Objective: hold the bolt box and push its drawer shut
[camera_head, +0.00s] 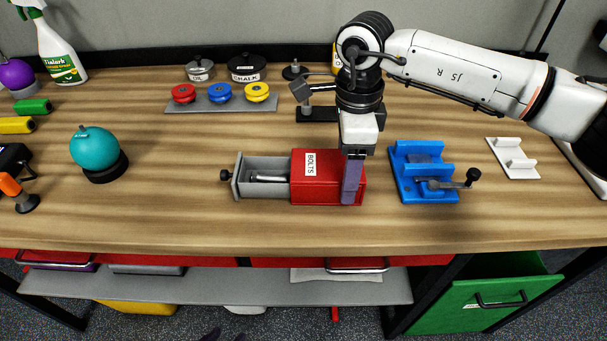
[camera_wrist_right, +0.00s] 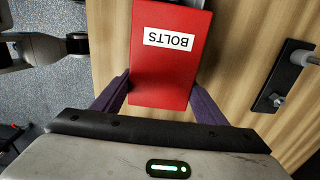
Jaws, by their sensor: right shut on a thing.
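The red bolt box (camera_head: 328,181) lies on the wooden bench with a white BOLTS label. Its grey drawer (camera_head: 262,162) is pulled out to the left, with a dark knob (camera_head: 226,175) and some metal bolts inside. My right gripper (camera_head: 353,178) is shut on the box near its right end, one purple finger on the front face.
A blue vise (camera_head: 424,190) with a crank stands right of the box. A grey tray (camera_head: 222,101) with coloured discs lies behind. A teal ball (camera_head: 95,147) on a dark ring stands left. The bench between ball and drawer knob is clear. A green drawer (camera_head: 480,300) hangs open below.

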